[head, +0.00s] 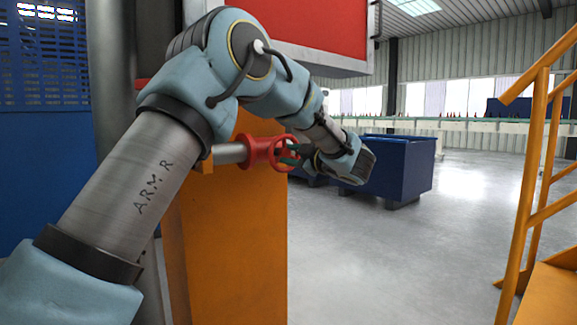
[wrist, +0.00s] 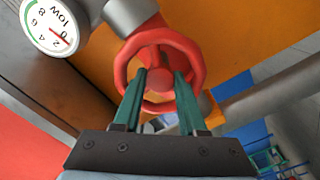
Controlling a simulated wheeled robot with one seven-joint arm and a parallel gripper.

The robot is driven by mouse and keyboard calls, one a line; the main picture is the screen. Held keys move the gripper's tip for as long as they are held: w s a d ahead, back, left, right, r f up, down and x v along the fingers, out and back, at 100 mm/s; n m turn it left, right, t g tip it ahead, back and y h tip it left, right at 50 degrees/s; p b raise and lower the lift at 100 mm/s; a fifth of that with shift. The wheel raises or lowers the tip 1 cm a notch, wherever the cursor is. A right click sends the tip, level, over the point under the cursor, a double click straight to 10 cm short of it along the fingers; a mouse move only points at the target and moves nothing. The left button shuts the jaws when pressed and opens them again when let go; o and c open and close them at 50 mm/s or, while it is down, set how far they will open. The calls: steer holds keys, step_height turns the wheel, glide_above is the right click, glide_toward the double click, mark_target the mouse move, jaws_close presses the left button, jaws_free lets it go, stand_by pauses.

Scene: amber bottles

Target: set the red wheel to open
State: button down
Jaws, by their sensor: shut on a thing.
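The red wheel (head: 276,152) sits at the end of a grey horizontal pipe in front of an orange panel. In the wrist view the wheel (wrist: 199,62) fills the upper middle, with a round rim, spokes and a central hub. My gripper (head: 291,155) faces the wheel from the right in the head view. In the wrist view my gripper (wrist: 160,75) has its two green fingers reaching inside the rim, one on each side of the hub, shut on the wheel. The fingers hide part of the lower rim.
A round gauge (wrist: 50,27) marked "low" is at the wrist view's top left, its red needle near the low numbers. A dark blue bin (head: 398,168) stands behind my gripper. Yellow stair rails (head: 535,150) are at right. The grey floor between is clear.

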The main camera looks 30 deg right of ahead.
steer(key=n+b, duration=0.6)
steer(key=b, duration=0.1)
steer(key=shift+f, duration=0.35)
steer(key=n+b, duration=0.3)
steer(key=shift+r+n+b, duration=0.15)
steer(key=shift+n+b, duration=0.15)
steer(key=shift+n, duration=0.1)
steer(key=shift+r, duration=0.1)
steer(key=c, duration=0.8)
jaws_free()
steer(key=shift+o, duration=0.2)
steer(key=s+d+p, duration=0.1)
steer(key=s+d, duration=0.1)
steer(key=s, duration=0.8)
steer(key=shift+s, duration=0.35)
